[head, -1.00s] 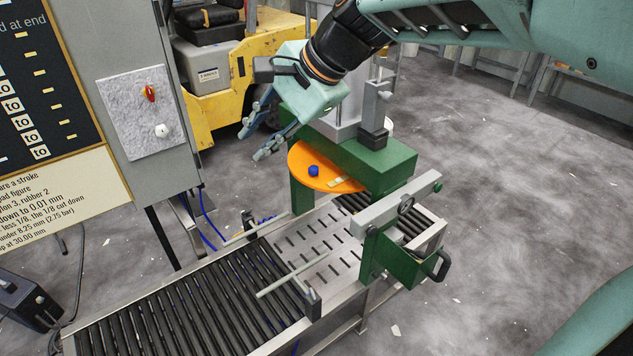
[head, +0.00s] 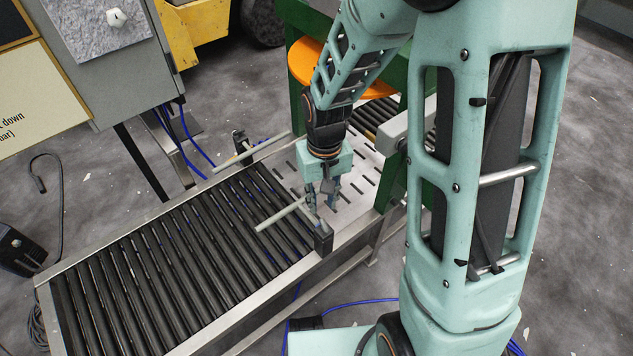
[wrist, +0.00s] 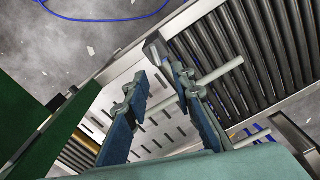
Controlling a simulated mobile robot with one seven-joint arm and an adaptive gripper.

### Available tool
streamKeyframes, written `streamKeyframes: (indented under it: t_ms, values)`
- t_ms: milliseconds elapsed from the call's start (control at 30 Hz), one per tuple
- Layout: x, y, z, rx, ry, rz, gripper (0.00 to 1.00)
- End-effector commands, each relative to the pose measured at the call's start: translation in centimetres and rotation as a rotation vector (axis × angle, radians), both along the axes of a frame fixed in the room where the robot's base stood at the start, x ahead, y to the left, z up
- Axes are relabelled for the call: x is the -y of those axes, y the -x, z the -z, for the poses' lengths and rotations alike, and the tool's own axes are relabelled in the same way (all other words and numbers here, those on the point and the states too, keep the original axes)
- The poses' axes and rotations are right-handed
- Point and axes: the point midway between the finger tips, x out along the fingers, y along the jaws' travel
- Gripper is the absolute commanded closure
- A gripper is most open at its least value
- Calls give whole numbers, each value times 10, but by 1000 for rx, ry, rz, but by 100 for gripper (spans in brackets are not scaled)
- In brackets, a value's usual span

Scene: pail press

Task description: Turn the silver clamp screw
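My gripper (head: 321,207) points down over the slotted steel plate, beside a black bracket (head: 323,238) on the near rail. In the wrist view, my two fingers (wrist: 160,84) are apart, with no object held. A pale rod (head: 280,215) lies across the conveyor by the bracket. In the wrist view, the rod (wrist: 218,73) passes behind the right finger and shows between the fingers. The bracket (wrist: 154,47) is just beyond the fingertips there. I cannot clearly pick out the silver clamp screw; the fingers may hide it. Contact cannot be told.
A second pale rod (head: 250,154) lies by the far rail. The black roller conveyor (head: 170,260) runs to the lower left. The green press frame (head: 297,75) and orange disc (head: 305,63) stand behind my arm. A grey cabinet (head: 130,75) is at upper left.

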Motion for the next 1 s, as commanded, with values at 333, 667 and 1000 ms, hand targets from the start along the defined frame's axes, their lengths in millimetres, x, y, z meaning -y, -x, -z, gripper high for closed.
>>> streamKeyframes:
  t_ms: [333,667,1000]
  values:
    - [9,8,28,-8,9,-84,77]
    - [9,8,70,-8,7,-81,77]
    - [9,7,99,-8,8,-81,77]
